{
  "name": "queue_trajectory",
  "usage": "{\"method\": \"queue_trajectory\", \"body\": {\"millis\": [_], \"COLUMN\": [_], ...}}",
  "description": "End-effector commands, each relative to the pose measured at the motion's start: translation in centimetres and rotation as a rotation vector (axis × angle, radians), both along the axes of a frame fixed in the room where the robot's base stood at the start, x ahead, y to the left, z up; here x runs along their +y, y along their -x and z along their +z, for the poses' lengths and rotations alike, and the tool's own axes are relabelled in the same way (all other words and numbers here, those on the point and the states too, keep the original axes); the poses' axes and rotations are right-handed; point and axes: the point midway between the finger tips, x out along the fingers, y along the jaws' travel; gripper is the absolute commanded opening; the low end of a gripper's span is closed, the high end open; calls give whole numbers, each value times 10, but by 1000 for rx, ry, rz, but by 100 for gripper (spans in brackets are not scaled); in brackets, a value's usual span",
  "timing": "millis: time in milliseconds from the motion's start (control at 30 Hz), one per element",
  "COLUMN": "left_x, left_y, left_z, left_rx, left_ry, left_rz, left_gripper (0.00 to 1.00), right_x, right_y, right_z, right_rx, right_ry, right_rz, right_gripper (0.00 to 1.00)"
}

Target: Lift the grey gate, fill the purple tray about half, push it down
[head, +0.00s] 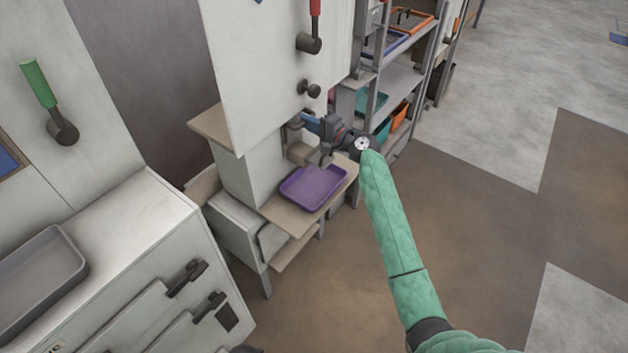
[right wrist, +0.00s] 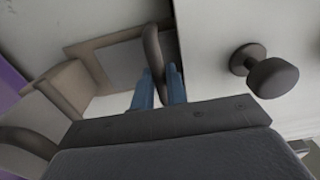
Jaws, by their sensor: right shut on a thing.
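The purple tray (head: 313,187) sits on a beige shelf under the white machine's spout, and its visible inside looks empty. My right gripper (head: 307,119) is above and behind the tray, at the machine's outlet. In the right wrist view its blue fingers (right wrist: 160,88) are shut on a curved grey handle (right wrist: 152,45), which I take to be the grey gate's. A flat grey plate (right wrist: 122,62) shows beside the handle. I cannot tell how far the gate is raised. A purple edge (right wrist: 10,80) shows at the far left there. My left gripper is out of view.
A dark round knob (head: 308,89) juts from the machine's front, close to my right gripper, and shows large in the wrist view (right wrist: 272,77). A red-handled lever (head: 312,35) is above it. A storage rack (head: 400,75) stands behind. The floor at right is clear.

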Motion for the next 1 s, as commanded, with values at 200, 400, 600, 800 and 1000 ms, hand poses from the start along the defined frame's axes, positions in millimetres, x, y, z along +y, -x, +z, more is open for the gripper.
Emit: {"method": "queue_trajectory", "body": {"millis": [200, 400, 600, 800, 1000], "left_x": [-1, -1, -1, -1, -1], "left_y": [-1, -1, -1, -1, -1], "left_z": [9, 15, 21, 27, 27], "left_rx": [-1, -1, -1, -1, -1], "left_ry": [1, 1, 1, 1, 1], "left_rz": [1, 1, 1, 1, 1], "left_gripper": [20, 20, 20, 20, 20], "right_x": [0, 0, 0, 0, 0], "right_y": [-1, -1, -1, -1, -1], "right_z": [15, 25, 35, 45, 46], "right_rx": [-3, -4, -4, -4, -4], "right_ry": [-1, -2, -2, -2, -2], "right_rz": [0, 0, -1, -1, -1], "right_gripper": [0, 0, 0, 0, 0]}}
